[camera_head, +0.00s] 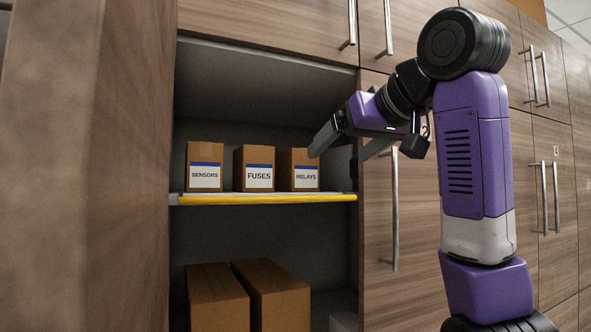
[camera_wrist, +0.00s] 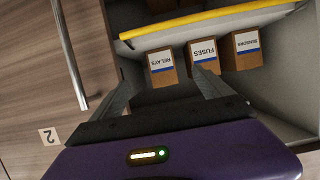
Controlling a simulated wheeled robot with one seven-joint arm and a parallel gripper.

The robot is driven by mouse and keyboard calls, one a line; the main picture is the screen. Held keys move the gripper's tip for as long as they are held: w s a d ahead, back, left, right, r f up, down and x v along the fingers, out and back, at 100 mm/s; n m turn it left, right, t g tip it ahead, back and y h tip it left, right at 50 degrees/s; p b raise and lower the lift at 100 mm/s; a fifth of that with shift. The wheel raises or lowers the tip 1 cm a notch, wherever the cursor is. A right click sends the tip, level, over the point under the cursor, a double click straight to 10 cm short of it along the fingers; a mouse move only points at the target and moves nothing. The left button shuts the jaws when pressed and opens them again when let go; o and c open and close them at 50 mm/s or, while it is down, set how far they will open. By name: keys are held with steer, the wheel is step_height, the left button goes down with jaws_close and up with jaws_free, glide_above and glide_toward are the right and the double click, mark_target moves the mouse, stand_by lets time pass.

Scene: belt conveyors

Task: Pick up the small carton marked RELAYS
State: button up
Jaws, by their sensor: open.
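The small carton marked RELAYS (camera_head: 304,170) is brown with a white and blue label and stands upright at the right end of a yellow-edged shelf (camera_head: 270,199). My gripper (camera_head: 337,154) is open and empty, in front of the cabinet, up and to the right of this carton. One finger slightly overlaps the carton's upper right edge in the head view. In the wrist view, which is upside down, the RELAYS carton (camera_wrist: 162,70) appears beyond and between the two fingers, apart from them. The right fingertip there overlaps the lower edge of the FUSES carton (camera_wrist: 203,57).
Cartons marked FUSES (camera_head: 258,170) and SENSORS (camera_head: 205,168) stand left of RELAYS, with narrow gaps. Larger brown boxes (camera_head: 277,290) sit below. A cabinet door (camera_head: 378,225) with a long handle (camera_head: 395,215) borders the opening at right; a wooden panel (camera_head: 90,170) stands at left.

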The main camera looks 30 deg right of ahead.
mark_target(306, 157)
steer(key=w+p, duration=0.5)
steer(key=w, duration=1)
steer(key=shift+w+d+p, duration=0.15)
steer(key=shift+w+p, duration=0.1)
steer(key=shift+p, duration=0.15)
steer(key=shift+p+x, duration=1.2)
steer(key=shift+x, duration=1.7)
steer(key=shift+c, duration=0.2)
steer(key=c, duration=1.7)
steer(key=shift+r, duration=0.2)
